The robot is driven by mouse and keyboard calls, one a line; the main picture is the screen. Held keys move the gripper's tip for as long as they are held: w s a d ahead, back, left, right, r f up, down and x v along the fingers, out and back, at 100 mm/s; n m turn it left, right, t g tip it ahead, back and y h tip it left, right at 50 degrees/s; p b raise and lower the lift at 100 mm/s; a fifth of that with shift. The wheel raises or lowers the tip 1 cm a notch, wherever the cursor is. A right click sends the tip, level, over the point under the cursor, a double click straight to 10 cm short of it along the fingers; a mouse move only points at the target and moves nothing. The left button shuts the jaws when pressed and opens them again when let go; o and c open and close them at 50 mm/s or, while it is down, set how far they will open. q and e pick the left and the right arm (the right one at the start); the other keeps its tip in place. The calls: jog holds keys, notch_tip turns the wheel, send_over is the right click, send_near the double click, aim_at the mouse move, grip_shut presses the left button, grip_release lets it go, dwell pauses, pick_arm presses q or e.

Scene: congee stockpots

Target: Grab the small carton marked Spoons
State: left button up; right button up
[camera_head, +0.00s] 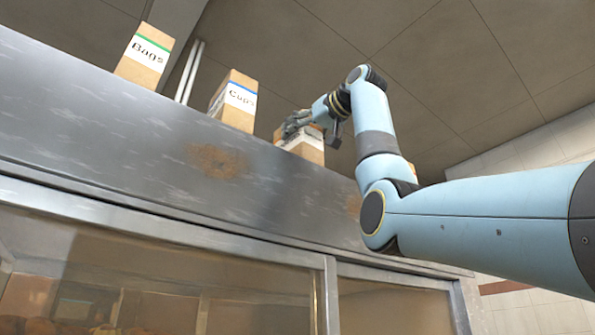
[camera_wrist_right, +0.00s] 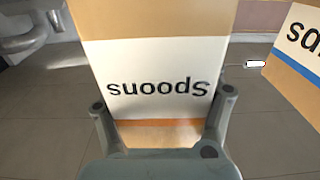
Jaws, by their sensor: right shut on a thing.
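The Spoons carton (camera_wrist_right: 155,55) is a tan box with a white label and an orange band, its lettering upside down in the right wrist view. In the head view the carton (camera_head: 308,152) stands on top of the metal cabinet, partly covered by my gripper. My right gripper (camera_wrist_right: 165,105) has one finger on each side of the carton and is shut on it. In the head view my right gripper (camera_head: 297,122) is at the carton's upper part. My left gripper is not in view.
Glass panels (camera_head: 180,280) form the cabinet's front.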

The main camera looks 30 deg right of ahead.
jog(key=shift+c, duration=0.6)
jog(key=shift+r, duration=0.1)
